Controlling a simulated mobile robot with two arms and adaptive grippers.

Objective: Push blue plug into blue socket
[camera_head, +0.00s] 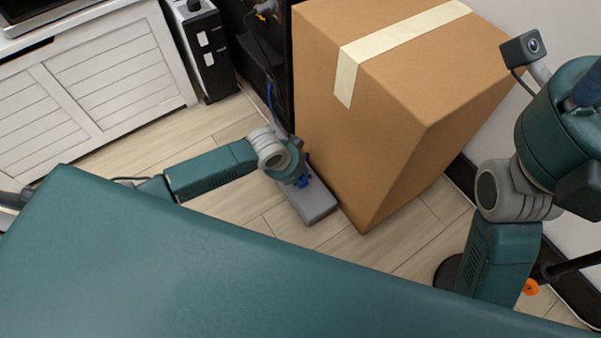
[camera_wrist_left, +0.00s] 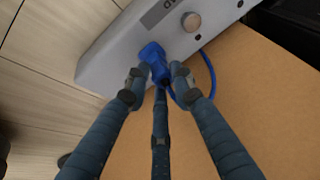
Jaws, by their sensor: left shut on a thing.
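A blue plug (camera_wrist_left: 155,56) is between the fingers of my left gripper (camera_wrist_left: 157,80), which is shut on it. The plug's front end meets or overlaps the face of a grey power strip (camera_wrist_left: 112,58); I cannot tell how deep it sits. No blue socket shows clearly; the plug may cover it. In the head view the strip (camera_head: 314,206) lies on the floor, with my left gripper (camera_head: 302,180) over its far end. A blue cable (camera_wrist_left: 211,72) curves from the plug. Of my right gripper, only a dark blue part (camera_head: 588,86) shows at the right edge.
A large cardboard box (camera_head: 365,130) stands right beside the strip. A black cabinet (camera_head: 275,60) and a black-and-white unit (camera_head: 205,50) stand behind it. White slatted doors (camera_head: 120,65) are at the left. Wooden floor (camera_head: 240,205) is clear left of the strip.

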